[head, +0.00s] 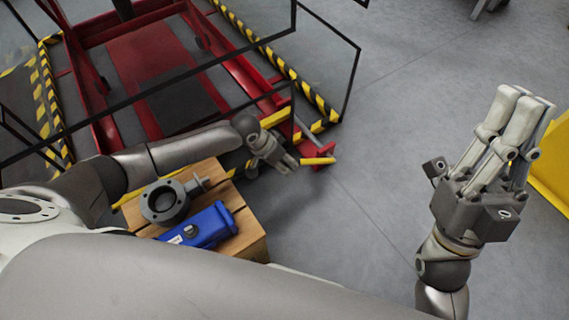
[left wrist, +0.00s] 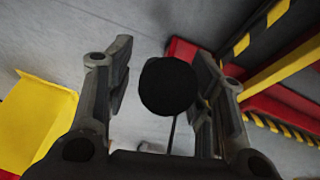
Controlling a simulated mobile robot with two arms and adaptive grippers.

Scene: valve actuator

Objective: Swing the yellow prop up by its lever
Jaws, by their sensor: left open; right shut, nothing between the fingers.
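My left gripper (head: 285,162) is open beside the red lift frame. In the left wrist view, a round black knob (left wrist: 167,86), apparently the lever's end, shows between the two open fingers (left wrist: 160,100). A thin dark rod shows below it. Neither finger clearly touches the knob; its exact depth is unclear. A yellow bar end (head: 318,161), possibly part of the prop, shows just right of my left gripper in the head view. The rest of the prop is hidden behind the arm, and the knob cannot be made out there. My right gripper (head: 519,95) is shut and empty, held up at the right.
The red lift frame (head: 110,100) has yellow-black striped edges and dark-framed clear panels. A wooden crate (head: 250,240) below my left arm bears a grey valve body (head: 166,202) and a blue actuator (head: 207,227). Grey floor (head: 370,180) is clear between my arms.

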